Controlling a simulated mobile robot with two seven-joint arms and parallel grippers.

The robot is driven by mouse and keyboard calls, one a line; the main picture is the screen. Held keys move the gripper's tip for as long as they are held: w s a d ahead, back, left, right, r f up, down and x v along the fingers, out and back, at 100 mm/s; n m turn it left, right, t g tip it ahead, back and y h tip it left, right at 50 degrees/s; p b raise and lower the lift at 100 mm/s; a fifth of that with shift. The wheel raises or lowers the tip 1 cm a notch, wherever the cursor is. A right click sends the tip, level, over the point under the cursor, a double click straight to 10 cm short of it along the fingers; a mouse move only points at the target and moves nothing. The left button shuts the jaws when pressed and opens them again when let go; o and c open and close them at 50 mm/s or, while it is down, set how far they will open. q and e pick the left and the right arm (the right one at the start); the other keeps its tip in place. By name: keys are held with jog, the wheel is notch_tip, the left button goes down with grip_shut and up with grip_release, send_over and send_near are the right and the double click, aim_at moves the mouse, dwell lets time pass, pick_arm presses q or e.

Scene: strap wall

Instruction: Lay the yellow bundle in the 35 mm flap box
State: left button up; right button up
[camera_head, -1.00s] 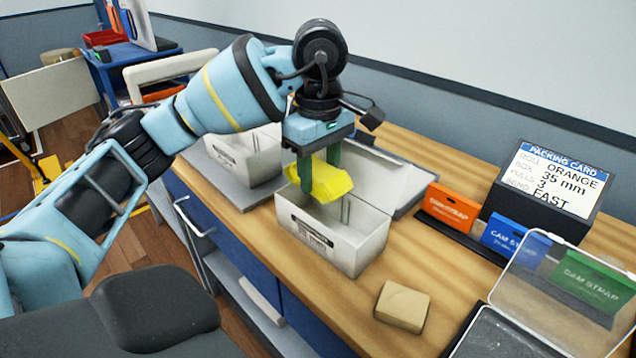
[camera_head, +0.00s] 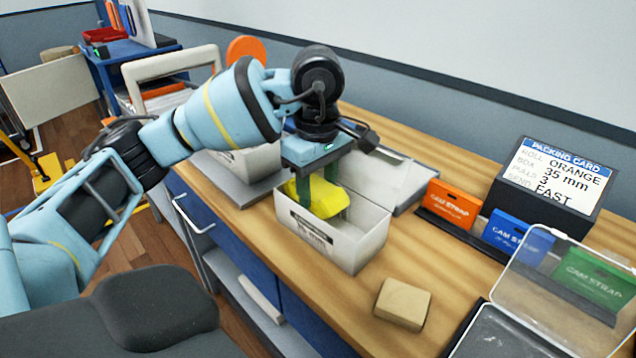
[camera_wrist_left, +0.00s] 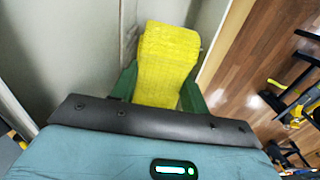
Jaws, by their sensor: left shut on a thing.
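The yellow bundle (camera_head: 325,197) is between the green fingers of my left gripper (camera_head: 316,180), which is shut on it. The bundle is down inside the mouth of the front white flap box (camera_head: 345,245), its lower part hidden by the box's near wall. The box's lid flap stands open at the back. The print on the box's front is too small to read, so I cannot confirm its size. In the left wrist view the bundle (camera_wrist_left: 166,62) sits between the two green fingers, with pale box walls around it. My right gripper is not in view.
A second white box (camera_head: 250,160) stands behind the left arm. A tan block (camera_head: 403,304) lies right of the front box. Orange (camera_head: 453,207), blue (camera_head: 517,238) and green (camera_head: 595,278) cam strap cards stand by the packing card (camera_head: 556,180). A clear lid (camera_head: 560,290) is raised at the right.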

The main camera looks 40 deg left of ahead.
aim_at(318, 185)
pick_arm(q)
jog(key=o, duration=0.7)
jog(key=shift+r, duration=0.1)
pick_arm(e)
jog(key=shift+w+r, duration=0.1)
pick_arm(q)
jog(key=shift+r, duration=0.35)
notch_tip(318, 185, up, 12)
jog(key=p, duration=0.3)
jog(key=shift+r+p, duration=0.2)
jog(key=shift+p, duration=0.2)
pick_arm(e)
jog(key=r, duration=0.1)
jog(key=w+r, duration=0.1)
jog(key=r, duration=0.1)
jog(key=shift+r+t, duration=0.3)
